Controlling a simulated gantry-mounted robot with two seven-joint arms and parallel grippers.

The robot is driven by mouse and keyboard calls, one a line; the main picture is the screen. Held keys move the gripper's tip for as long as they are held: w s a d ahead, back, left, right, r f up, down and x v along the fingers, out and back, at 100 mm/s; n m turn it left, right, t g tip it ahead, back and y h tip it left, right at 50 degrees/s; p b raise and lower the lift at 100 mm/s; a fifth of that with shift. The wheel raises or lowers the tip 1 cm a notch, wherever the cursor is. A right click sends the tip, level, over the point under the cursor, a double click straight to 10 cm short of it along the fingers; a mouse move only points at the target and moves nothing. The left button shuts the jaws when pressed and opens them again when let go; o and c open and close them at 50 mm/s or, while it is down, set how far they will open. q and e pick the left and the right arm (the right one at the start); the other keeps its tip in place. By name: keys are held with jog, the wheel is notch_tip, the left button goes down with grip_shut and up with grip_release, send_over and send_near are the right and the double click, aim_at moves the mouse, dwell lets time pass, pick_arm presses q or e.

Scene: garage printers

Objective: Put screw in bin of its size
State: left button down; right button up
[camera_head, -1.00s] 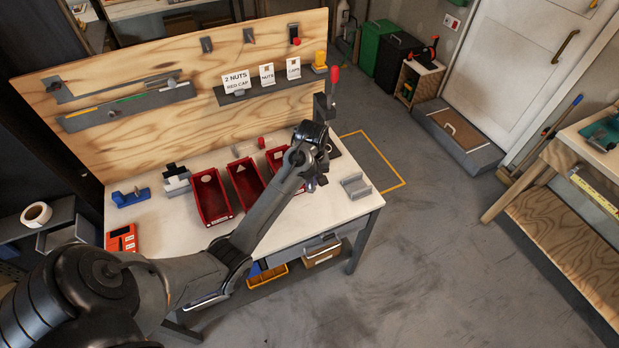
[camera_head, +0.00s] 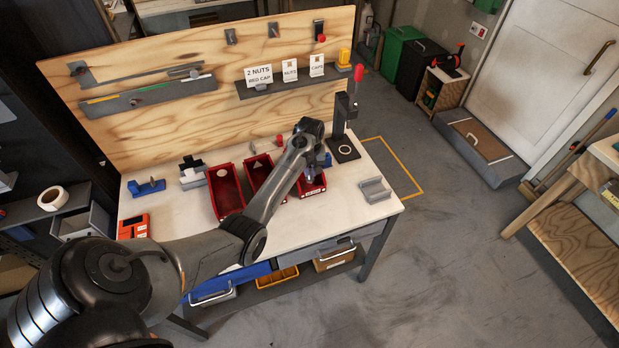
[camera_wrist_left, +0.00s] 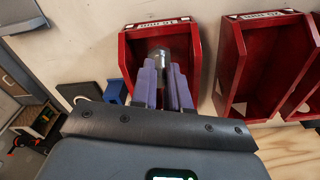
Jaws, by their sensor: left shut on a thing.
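Three red bins stand in a row on the workbench: the left bin (camera_head: 226,192), the middle bin (camera_head: 259,172) and the right bin (camera_head: 313,188). My left gripper (camera_head: 311,187) is over the right bin, pointing down and partly covering it. In the left wrist view, my left gripper (camera_wrist_left: 165,82) is shut on a grey metal screw (camera_wrist_left: 159,54). The screw shows against the inside of that same bin (camera_wrist_left: 187,37). Whether it touches the bin floor I cannot tell. My right gripper is not in view.
A black press with a red handle (camera_head: 345,120) stands behind the right bin. A grey holder (camera_head: 375,190) sits at the bench's right end. A blue tool (camera_head: 146,187) and an orange-red box (camera_head: 133,227) are at the left. The bench front is mostly clear.

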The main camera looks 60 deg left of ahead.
aim_at(310, 179)
pick_arm(q)
jog(key=shift+a+f, duration=0.2)
jog(key=shift+f, duration=2)
jog(key=shift+f, duration=0.1)
jog(key=c, duration=1.1)
grip_release()
